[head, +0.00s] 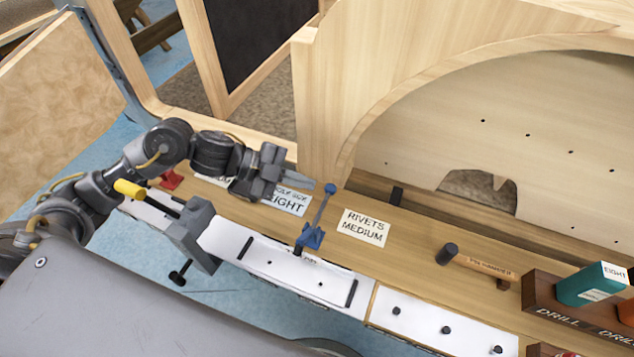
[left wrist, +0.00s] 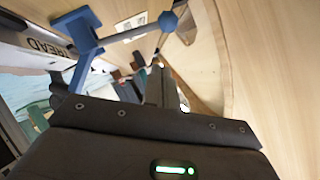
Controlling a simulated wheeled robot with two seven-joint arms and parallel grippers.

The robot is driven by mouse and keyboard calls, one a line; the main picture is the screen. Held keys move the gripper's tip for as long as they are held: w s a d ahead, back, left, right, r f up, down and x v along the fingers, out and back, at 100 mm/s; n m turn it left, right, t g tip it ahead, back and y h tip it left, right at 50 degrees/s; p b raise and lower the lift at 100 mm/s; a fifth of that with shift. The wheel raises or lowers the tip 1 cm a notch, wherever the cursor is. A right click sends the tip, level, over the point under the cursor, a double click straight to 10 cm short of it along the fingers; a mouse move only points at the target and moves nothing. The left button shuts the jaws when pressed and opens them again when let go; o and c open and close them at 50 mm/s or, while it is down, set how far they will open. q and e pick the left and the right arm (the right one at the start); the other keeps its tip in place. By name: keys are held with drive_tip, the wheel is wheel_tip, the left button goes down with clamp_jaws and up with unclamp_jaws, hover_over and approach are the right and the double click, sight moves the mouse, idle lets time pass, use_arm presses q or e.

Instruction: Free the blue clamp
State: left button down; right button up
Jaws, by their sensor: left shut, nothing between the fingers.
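The blue clamp (head: 312,237) sits at the inner edge of the white strip on the wooden bench. Its grey lever rises from the blue body, leaning slightly right, to a blue ball knob (head: 330,188). My left gripper (head: 308,182) is shut and empty, its fingertips just left of the knob; I cannot tell whether they touch it. In the left wrist view the clamp body (left wrist: 82,36) is at upper left and the knob (left wrist: 168,20) at top centre, beyond the dark gripper. My right gripper is not in view.
A "RIVETS MEDIUM" label (head: 363,227) lies right of the clamp, and another label (head: 288,202) lies under my left gripper. A red clamp (head: 171,180) is at left. A hammer (head: 475,262) and drill holder (head: 560,313) are at right. A tall arched wooden panel (head: 350,90) stands behind.

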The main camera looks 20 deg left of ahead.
sight(327, 191)
use_arm(q)
drive_tip(key=w+d+f, duration=0.2)
drive_tip(key=shift+f, duration=0.35)
drive_tip(key=shift+w+d+f, duration=0.15)
drive_tip(key=shift+w+f, duration=0.25)
drive_tip(key=shift+f, duration=0.15)
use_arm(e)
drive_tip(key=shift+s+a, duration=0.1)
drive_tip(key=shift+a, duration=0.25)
use_arm(q)
drive_tip(key=shift+f, duration=0.1)
drive_tip(key=shift+w+f+b, duration=0.25)
drive_tip(key=shift+f+b, duration=0.2)
drive_tip(key=shift+f, duration=0.2)
drive_tip(key=shift+s+r, duration=0.1)
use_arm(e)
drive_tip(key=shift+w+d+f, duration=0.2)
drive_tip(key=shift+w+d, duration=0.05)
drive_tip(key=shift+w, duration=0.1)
